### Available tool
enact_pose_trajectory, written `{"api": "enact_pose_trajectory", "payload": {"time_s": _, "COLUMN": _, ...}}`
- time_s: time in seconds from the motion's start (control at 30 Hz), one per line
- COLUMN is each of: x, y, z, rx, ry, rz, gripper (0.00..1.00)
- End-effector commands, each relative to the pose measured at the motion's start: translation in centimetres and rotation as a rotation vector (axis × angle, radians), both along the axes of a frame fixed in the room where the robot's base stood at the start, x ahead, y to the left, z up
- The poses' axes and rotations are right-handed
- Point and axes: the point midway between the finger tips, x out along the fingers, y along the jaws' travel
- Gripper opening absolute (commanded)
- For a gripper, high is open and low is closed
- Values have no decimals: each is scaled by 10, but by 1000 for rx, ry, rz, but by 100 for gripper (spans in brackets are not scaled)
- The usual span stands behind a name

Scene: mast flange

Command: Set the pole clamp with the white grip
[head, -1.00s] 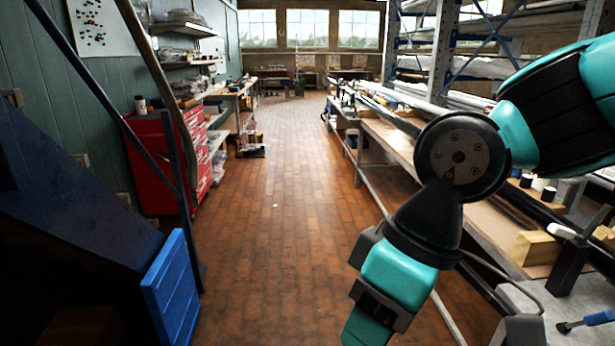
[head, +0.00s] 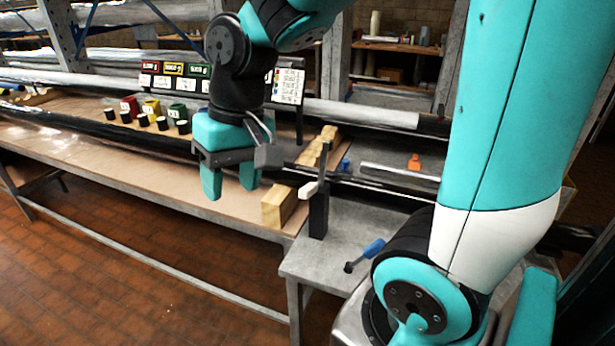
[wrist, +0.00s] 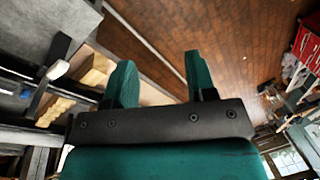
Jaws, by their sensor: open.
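The white grip (head: 308,189) sticks out from a black upright piece (head: 319,212) at the left end of the grey table, in the head view. This looks like the pole clamp; whether it is fastened I cannot tell. The white grip also shows in the wrist view (wrist: 58,70), at the left. My gripper (head: 230,184) points down over the bench, to the left of the grip and apart from it. In the wrist view my gripper (wrist: 159,75) has its two teal fingers spread, with nothing between them.
A wooden block (head: 279,207) stands between my gripper and the clamp. A blue-handled tool (head: 366,254) lies on the grey table (head: 325,262). Red, yellow and green bins (head: 152,107) and black cups stand farther left on the bench (head: 110,165). An orange piece (head: 414,162) sits behind.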

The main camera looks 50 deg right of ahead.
Motion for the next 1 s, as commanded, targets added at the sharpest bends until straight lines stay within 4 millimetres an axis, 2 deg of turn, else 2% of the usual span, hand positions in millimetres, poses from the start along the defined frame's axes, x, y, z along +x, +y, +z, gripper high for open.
{"api": "enact_pose_trajectory", "payload": {"time_s": 0.03, "x": 22, "y": -40, "z": 9, "rx": -28, "ry": 35, "rz": -208, "gripper": 51}}
{"api": "enact_pose_trajectory", "payload": {"time_s": 0.1, "x": 42, "y": -94, "z": 12, "rx": -63, "ry": 80, "rz": -481, "gripper": 51}}
{"api": "enact_pose_trajectory", "payload": {"time_s": 0.2, "x": 53, "y": -162, "z": 14, "rx": -100, "ry": 133, "rz": -810, "gripper": 51}}
{"api": "enact_pose_trajectory", "payload": {"time_s": 0.3, "x": 53, "y": -206, "z": 14, "rx": -121, "ry": 166, "rz": -1027, "gripper": 51}}
{"api": "enact_pose_trajectory", "payload": {"time_s": 0.33, "x": 52, "y": -214, "z": 13, "rx": -125, "ry": 173, "rz": -1068, "gripper": 51}}
{"api": "enact_pose_trajectory", "payload": {"time_s": 0.43, "x": 51, "y": -228, "z": 8, "rx": -132, "ry": 185, "rz": -1138, "gripper": 51}}
{"api": "enact_pose_trajectory", "payload": {"time_s": 0.57, "x": 51, "y": -227, "z": -9, "rx": -133, "ry": 188, "rz": -1143, "gripper": 51}}
{"api": "enact_pose_trajectory", "payload": {"time_s": 1.0, "x": 51, "y": -224, "z": -107, "rx": -133, "ry": 188, "rz": -1134, "gripper": 51}}
